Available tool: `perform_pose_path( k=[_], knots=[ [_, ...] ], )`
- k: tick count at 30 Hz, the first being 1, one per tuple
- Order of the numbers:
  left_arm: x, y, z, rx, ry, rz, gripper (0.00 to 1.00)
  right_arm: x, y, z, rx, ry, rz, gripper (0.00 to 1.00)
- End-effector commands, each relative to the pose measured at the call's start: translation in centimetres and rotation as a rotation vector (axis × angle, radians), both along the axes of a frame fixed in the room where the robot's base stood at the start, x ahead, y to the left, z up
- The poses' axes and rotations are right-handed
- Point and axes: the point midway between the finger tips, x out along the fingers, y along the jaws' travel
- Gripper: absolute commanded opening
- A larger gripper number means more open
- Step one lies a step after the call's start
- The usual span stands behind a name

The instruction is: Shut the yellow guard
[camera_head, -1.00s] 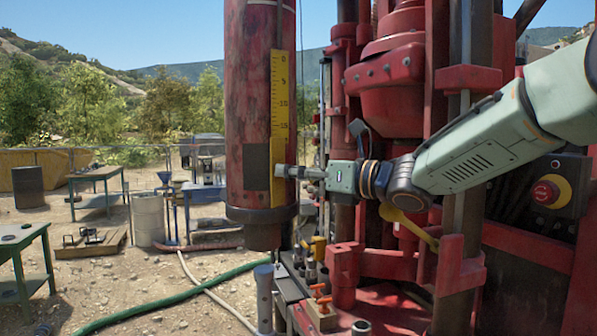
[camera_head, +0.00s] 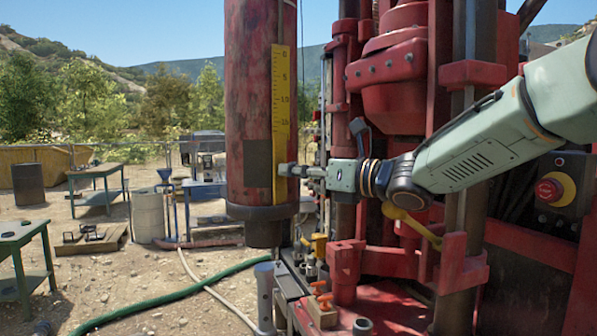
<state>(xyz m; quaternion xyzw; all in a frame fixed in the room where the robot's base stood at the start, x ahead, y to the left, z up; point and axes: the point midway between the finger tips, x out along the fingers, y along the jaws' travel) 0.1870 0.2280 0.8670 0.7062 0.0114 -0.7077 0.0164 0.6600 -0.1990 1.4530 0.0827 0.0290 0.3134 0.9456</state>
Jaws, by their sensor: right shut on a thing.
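A tall yellow strip with scale marks (camera_head: 281,100) stands upright against the dark red cylinder (camera_head: 248,110); it is the only large yellow part near my gripper, and I take it for the guard. My right gripper (camera_head: 286,170) reaches in from the right at the strip's lower part. It is shut, with its tips at the strip's right edge; the exact grip is too small to see. A yellow lever (camera_head: 410,224) shows below my right wrist, partly hidden by it. My left gripper is out of view.
Red machine housing (camera_head: 395,85) and dark posts stand close behind my right arm. A red stop button (camera_head: 549,190) sits at the right. Small tools and orange-handled parts (camera_head: 320,297) lie below. Green hose (camera_head: 170,302), benches and a drum (camera_head: 148,215) are on the open ground at left.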

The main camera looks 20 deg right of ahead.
Motion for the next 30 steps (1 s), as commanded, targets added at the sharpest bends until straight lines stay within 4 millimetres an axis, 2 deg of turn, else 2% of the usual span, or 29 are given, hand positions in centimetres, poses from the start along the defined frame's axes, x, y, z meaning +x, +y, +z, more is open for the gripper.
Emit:
perform_pose_path(
  k=[30],
  knots=[
    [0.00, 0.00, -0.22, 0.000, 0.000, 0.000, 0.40, 0.49, 0.22, 0.35, -0.002, -0.006, -0.006, 0.00]
  ],
)
